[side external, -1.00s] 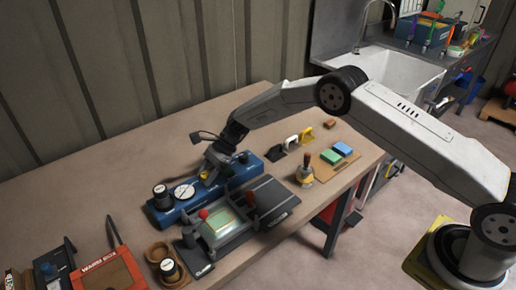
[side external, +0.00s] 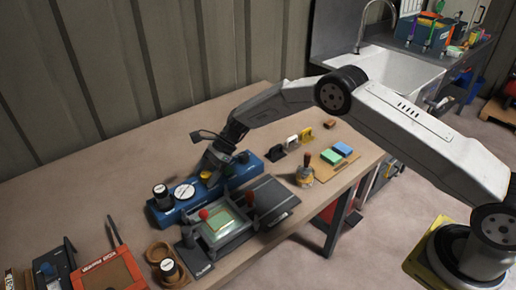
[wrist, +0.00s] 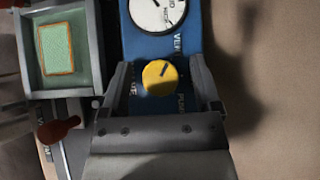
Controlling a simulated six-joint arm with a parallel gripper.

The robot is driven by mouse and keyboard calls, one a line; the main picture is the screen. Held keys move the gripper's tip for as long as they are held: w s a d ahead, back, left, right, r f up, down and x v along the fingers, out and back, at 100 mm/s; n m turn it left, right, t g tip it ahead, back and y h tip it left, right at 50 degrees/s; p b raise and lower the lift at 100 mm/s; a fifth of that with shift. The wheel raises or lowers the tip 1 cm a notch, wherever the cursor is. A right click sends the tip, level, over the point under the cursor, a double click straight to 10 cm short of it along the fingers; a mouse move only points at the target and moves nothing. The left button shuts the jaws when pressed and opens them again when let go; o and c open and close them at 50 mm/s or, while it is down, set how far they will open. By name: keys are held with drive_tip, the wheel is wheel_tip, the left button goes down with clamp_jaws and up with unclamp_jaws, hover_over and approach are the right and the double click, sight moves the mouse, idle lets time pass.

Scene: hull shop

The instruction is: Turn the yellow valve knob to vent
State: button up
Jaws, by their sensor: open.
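The yellow valve knob (wrist: 153,79) is on the blue manifold (wrist: 190,20), below a white round gauge (wrist: 152,12) in the wrist view. The dark mark on the knob points to the upper right, towards lettering that seems to read VENT. My gripper (wrist: 160,68) is open, with one finger on each side of the knob and a visible gap on both sides. I cannot tell its exact depth over the knob. In the side view the knob (side external: 206,177) shows beside my gripper (side external: 213,173), and the manifold (side external: 166,217) lies on the bench.
A grey fixture with red-knobbed handles (side external: 230,240) stands close in front of the manifold. A cork board (side external: 334,165) holds green and blue blocks. A red-framed device (side external: 105,277) is at the front left. The bench behind the manifold is clear.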

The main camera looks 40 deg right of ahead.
drive_tip(key=shift+v, duration=3.8)
drive_tip(key=shift+s+d+r, duration=0.15)
drive_tip(key=shift+s+r, duration=0.1)
drive_tip(key=shift+s, duration=0.05)
drive_tip(key=s+d+r+n+t+h, duration=0.1)
drive_tip(key=s+d+r+n+h, duration=0.1)
drive_tip(key=s+n, duration=0.4)
drive_tip(key=s+d+r+n+t+h, duration=0.1)
drive_tip(key=s+d+n+h, duration=0.3)
drive_tip(key=s, duration=1)
drive_tip(key=s+d+r+n+h, duration=0.3)
drive_tip(key=s+d+n, duration=0.3)
drive_tip(key=s, duration=0.4)
drive_tip(key=shift+d+n+t, duration=0.3)
drive_tip(key=shift+n+t, duration=0.1)
drive_tip(key=shift+n, duration=0.5)
